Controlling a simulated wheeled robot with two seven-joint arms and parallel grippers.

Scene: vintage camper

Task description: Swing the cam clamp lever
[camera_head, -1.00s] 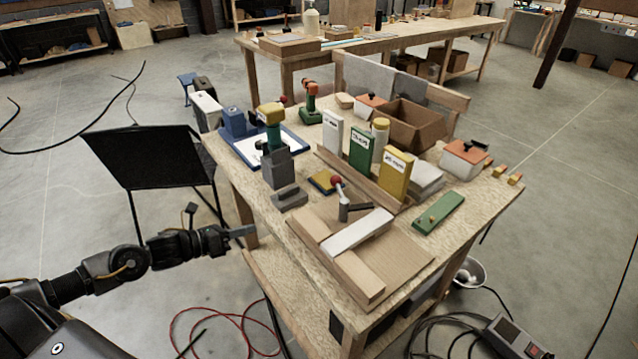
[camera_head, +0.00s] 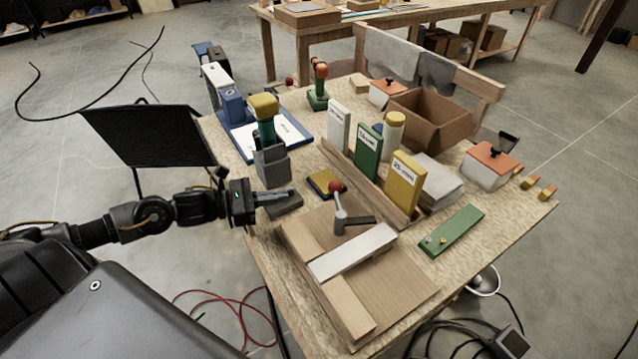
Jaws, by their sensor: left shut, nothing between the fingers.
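The cam clamp lever (camera_head: 338,206) stands upright on the wooden jig board (camera_head: 388,290), with a red ball knob on top and a dark grey arm at its base. A pale bar (camera_head: 352,252) lies across the board in front of it. My left gripper (camera_head: 288,194) comes in from the left with its fingers shut and empty. It is over the left part of the workbench, to the left of the knob and apart from it. A dark grey block (camera_head: 284,204) lies just under or behind the fingertips. My right gripper is not in view.
A yellow-topped drill (camera_head: 265,112) in a grey holder (camera_head: 272,166) stands just behind my gripper. A small yellow and blue pad (camera_head: 325,182) lies near the lever. Upright white, green and yellow (camera_head: 402,184) boxes stand behind the lever. A green plate (camera_head: 452,232) lies to the right.

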